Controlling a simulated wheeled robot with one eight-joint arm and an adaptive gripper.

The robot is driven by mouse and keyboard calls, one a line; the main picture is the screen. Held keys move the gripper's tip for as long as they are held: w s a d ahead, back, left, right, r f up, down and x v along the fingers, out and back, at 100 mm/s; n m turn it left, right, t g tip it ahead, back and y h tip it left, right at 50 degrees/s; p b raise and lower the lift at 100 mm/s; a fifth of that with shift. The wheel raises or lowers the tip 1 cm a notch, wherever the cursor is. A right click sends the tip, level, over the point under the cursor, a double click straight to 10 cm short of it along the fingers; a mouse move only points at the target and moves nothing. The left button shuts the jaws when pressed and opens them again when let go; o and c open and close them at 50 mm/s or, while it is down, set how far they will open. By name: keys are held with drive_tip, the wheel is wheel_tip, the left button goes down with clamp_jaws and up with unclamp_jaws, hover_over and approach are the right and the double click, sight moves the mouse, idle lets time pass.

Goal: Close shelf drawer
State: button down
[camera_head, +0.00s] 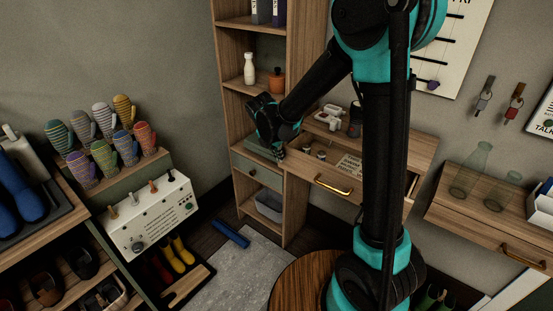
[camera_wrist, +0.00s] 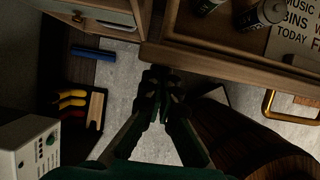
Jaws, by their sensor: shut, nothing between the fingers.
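A wooden drawer (camera_head: 318,183) with a brass handle (camera_head: 333,187) stands pulled out of the wall shelf (camera_head: 400,146), its inside exposed. Its front (camera_wrist: 225,66) and handle (camera_wrist: 268,106) also show in the wrist view. Small cans and a lettered card lie inside it. My gripper (camera_head: 279,152) is shut and empty by the drawer's left end. In the wrist view, my gripper's fingertips (camera_wrist: 158,74) are together near the front's left end, well left of the handle. I cannot tell whether they touch the wood.
A tall shelf unit (camera_head: 223,80) with a small grey knobbed drawer (camera_head: 265,176) stands just left, holding a white bottle and orange pot. A round wooden table (camera_head: 290,290) is below. A mitten rack and white box (camera_head: 150,218) stand left. Another wall shelf (camera_head: 465,222) is right.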

sight(322, 162)
drive_tip(key=w+d, duration=0.2)
drive_tip(key=w, duration=0.1)
drive_tip(key=w+d, duration=0.3)
drive_tip(key=w, duration=0.1)
drive_tip(key=w+d, duration=0.3)
drive_tip(key=w, duration=0.1)
drive_tip(key=shift+w+r, duration=0.1)
